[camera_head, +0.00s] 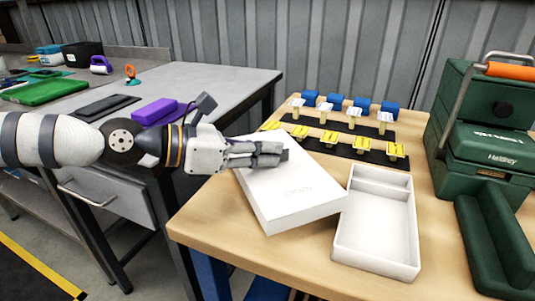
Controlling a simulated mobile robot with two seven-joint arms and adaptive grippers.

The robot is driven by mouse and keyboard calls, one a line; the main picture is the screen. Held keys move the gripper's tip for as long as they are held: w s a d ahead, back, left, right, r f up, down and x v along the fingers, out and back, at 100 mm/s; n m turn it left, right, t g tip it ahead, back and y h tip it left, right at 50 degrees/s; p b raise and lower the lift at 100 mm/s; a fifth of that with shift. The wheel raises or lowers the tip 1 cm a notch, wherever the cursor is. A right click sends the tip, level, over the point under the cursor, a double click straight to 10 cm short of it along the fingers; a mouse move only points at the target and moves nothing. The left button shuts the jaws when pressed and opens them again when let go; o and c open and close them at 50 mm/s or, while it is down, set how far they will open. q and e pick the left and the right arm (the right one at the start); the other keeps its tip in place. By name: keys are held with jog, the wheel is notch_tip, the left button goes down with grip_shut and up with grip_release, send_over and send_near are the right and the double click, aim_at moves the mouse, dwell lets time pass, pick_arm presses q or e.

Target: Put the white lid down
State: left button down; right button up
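My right gripper is not in view.
Yellow and white pieces stand on black strips (345,152) behind the box, with several blue blocks (336,101) at the back. A grey bench (215,85) with a purple case (155,111) is at the left.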

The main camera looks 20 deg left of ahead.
pick_arm(q)
jog(key=shift+w+f, duration=0.15)
jog(key=shift+f, duration=0.1)
jog(key=c, duration=1.8)
grip_release()
jog(key=shift+r, duration=0.35)
jog(key=v, duration=1.2)
jog(key=shift+p, duration=0.4)
jog(key=shift+f, duration=0.1)
